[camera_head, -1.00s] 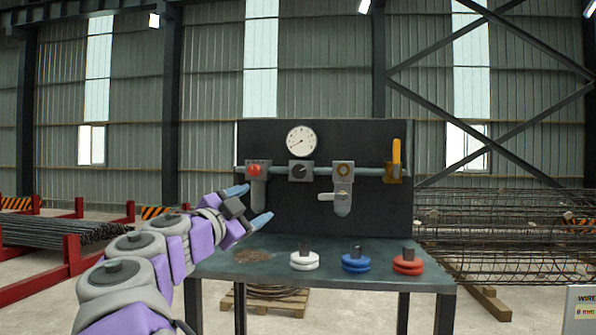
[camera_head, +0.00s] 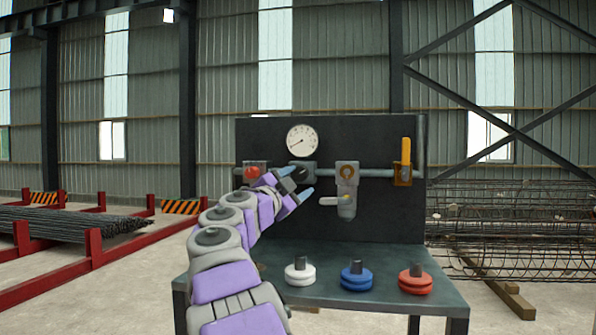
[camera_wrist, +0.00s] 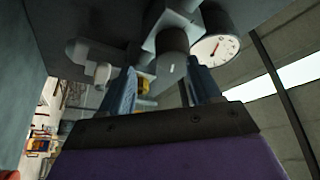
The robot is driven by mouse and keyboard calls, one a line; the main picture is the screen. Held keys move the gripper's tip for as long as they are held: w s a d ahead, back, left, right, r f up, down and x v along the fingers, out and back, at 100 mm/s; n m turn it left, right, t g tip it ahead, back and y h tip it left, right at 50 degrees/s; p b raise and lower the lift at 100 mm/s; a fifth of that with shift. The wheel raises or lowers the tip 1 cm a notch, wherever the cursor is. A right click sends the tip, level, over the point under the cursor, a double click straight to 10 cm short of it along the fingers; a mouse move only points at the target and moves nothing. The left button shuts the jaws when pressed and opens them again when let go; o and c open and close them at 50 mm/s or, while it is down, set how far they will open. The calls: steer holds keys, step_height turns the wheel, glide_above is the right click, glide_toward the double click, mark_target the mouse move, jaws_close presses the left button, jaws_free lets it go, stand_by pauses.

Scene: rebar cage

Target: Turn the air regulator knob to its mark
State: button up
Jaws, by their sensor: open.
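The air regulator is a grey block on the pipe below the round white gauge (camera_head: 302,140), and its dark knob (camera_head: 303,175) is partly behind my gripper in the head view. In the wrist view the knob (camera_wrist: 172,62) is a dark cylinder with a small pale line on its face. The gauge (camera_wrist: 215,48) shows beside it. My gripper (camera_head: 297,181) is in front of the panel at the regulator. Its two blue fingers (camera_wrist: 162,84) are apart, with the knob ahead of the gap. I cannot tell whether they touch it.
A red button unit (camera_head: 252,172) is left of the regulator. A unit with a brass ring and lever (camera_head: 346,173) and a yellow handle (camera_head: 406,152) are to the right. White (camera_head: 299,275), blue (camera_head: 356,278) and red (camera_head: 415,283) weight-like discs stand on the bench.

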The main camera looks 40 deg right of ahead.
mark_target(297, 175)
steer(key=shift+d+r+p, duration=0.15)
steer(key=shift+r+p, duration=0.3)
steer(key=shift+r, duration=0.25)
steer(key=w+d, duration=0.2)
steer(key=shift+d+r+p, duration=0.2)
steer(key=shift+d+p, duration=0.1)
steer(key=shift+p, duration=0.1)
steer(key=shift+w+a+f, duration=0.1)
steer(key=shift+a, duration=0.15)
steer(key=shift+w+a, duration=0.15)
steer(key=shift+a, duration=0.1)
steer(key=c, duration=1.1)
